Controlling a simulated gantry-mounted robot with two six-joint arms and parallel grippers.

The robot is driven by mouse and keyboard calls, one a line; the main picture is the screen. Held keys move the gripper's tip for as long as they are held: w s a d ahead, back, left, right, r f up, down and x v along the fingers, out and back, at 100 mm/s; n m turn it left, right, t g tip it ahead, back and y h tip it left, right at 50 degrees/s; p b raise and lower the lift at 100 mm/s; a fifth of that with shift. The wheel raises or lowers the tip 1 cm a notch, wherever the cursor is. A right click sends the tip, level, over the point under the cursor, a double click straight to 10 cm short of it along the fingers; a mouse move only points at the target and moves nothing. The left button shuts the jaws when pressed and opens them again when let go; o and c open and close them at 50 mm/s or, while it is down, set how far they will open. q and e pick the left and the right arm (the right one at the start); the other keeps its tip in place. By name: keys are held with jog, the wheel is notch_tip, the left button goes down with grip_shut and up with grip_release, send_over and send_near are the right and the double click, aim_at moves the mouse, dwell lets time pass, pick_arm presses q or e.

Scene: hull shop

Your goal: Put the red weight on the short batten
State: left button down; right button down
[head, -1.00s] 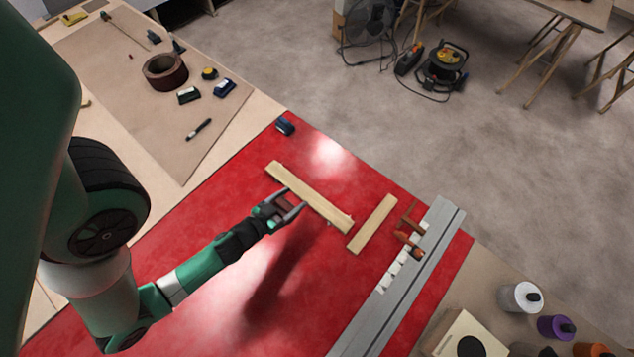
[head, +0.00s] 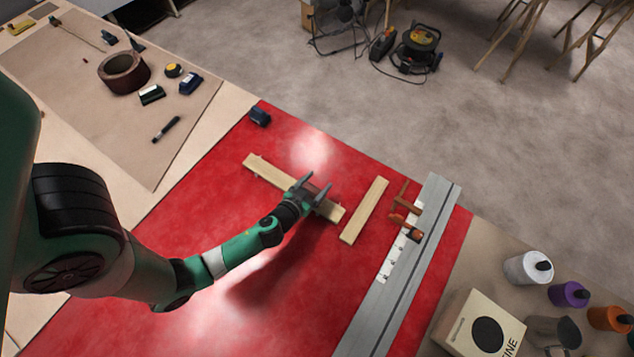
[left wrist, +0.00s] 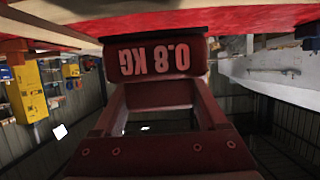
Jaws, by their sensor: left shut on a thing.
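The red weight (left wrist: 155,58), marked "0.8 KG" upside down in the left wrist view, is held in my left gripper (head: 314,187). In the head view the gripper hides most of it. This gripper is shut on the weight and shows over the right part of the long pale batten (head: 268,173). The short batten (head: 364,210) lies apart to its right on the red surface, with nothing on it. My right gripper is not in view.
A grey metal rail (head: 395,275) runs to the right of the short batten, with a brown clamp-like tool (head: 405,228) beside it. A dark blue object (head: 260,116) sits at the far edge. Bottles and a box (head: 480,325) stand lower right. The red surface lower left is clear.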

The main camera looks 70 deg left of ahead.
pick_arm(q)
jog(key=shift+w+f+b, duration=0.2)
jog(key=shift+f+b, duration=0.55)
jog(key=shift+f, duration=0.8)
jog(key=shift+f, duration=0.2)
grip_release()
jog(key=shift+r, duration=0.1)
